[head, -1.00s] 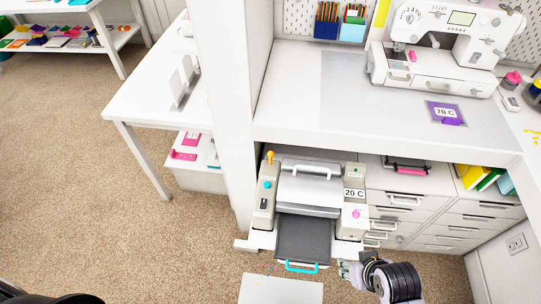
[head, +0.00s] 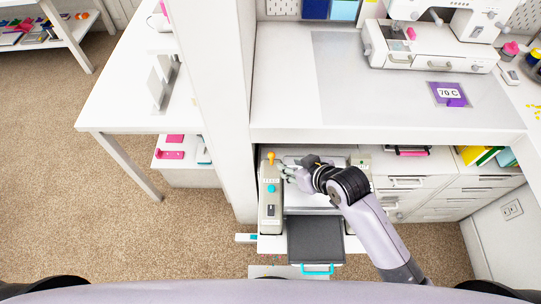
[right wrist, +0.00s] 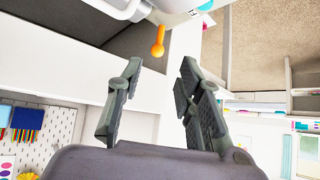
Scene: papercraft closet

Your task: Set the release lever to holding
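A small lever with an orange knob (head: 270,157) stands at the back left of the grey press-like machine (head: 271,208); I take it as the release lever. It also shows in the right wrist view (right wrist: 158,42), just beyond the fingertips. My right gripper (head: 287,171) reaches over the machine from the right, close to the lever. In the right wrist view the gripper (right wrist: 159,70) is open, its two fingers apart with nothing between them. The knob appears between the fingertip directions, apart from them. My left gripper is out of view.
A blue button (head: 271,188) and a dark switch lie in front of the lever. A dark tray (head: 315,240) with a cyan handle extends from the machine's front. A white counter (head: 390,120) overhangs behind, and a white post (head: 217,110) stands close on the left.

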